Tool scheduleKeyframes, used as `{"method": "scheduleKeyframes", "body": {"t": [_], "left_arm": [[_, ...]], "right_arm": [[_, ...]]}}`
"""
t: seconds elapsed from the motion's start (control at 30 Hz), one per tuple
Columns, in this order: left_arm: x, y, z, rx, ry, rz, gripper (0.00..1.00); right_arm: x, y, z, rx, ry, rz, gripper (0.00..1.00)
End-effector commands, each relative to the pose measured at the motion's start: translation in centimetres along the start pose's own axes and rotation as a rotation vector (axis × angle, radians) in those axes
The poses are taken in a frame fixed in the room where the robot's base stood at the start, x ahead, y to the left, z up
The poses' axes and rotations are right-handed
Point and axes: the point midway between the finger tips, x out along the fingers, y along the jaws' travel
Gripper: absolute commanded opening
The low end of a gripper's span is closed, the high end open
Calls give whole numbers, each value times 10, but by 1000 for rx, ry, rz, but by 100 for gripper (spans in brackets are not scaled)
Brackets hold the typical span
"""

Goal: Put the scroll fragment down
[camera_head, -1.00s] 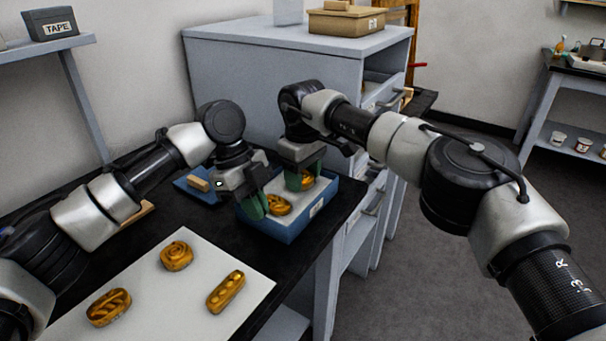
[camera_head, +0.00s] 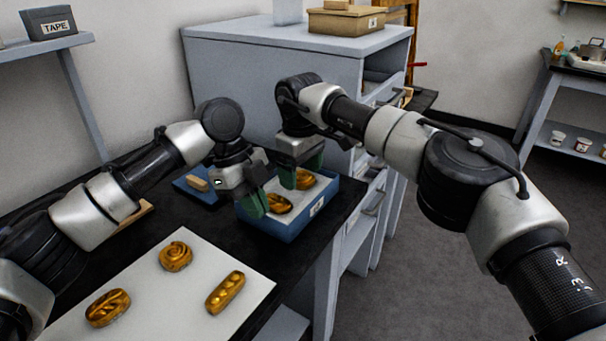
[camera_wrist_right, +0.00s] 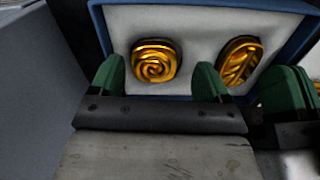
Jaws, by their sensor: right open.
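A golden scroll fragment (camera_head: 304,180) with a spiral face lies on the white lining of the blue box (camera_head: 283,235). The right wrist view shows the scroll fragment (camera_wrist_right: 154,66) just beyond and between the spread green fingers. My right gripper (camera_head: 301,173) is open over the box and holds nothing. My left gripper (camera_head: 257,202) is at the box's left side, near a golden leaf-patterned fragment (camera_head: 279,204). Its fingers look close together, and their gap is unclear. The leaf-patterned fragment also shows in the right wrist view (camera_wrist_right: 238,60).
Several golden fragments, including a round one (camera_head: 176,256), lie on a white sheet (camera_head: 150,325) on the black table. A blue tray (camera_head: 196,194) with a wooden block sits behind my left gripper. A grey cabinet (camera_head: 270,80) stands behind the box.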

Motion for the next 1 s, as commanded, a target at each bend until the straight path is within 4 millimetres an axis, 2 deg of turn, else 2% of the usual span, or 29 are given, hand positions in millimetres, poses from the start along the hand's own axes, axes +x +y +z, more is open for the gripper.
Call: {"method": "scheduleKeyframes", "body": {"t": [0.03,0.2,0.4,0.6,1.0], "left_arm": [[0,0,0,-1,0,1,0],[1,0,2,-5,-2,4,0],[2,1,2,-7,-2,6,0],[2,1,3,-8,-3,6,0],[3,1,3,-9,-3,7,0]], "right_arm": [[-16,1,0,4,6,3,77],[-57,2,0,6,8,3,77],[-92,2,0,5,8,3,77],[-106,2,1,4,7,1,77],[-107,2,1,4,7,1,77]]}}
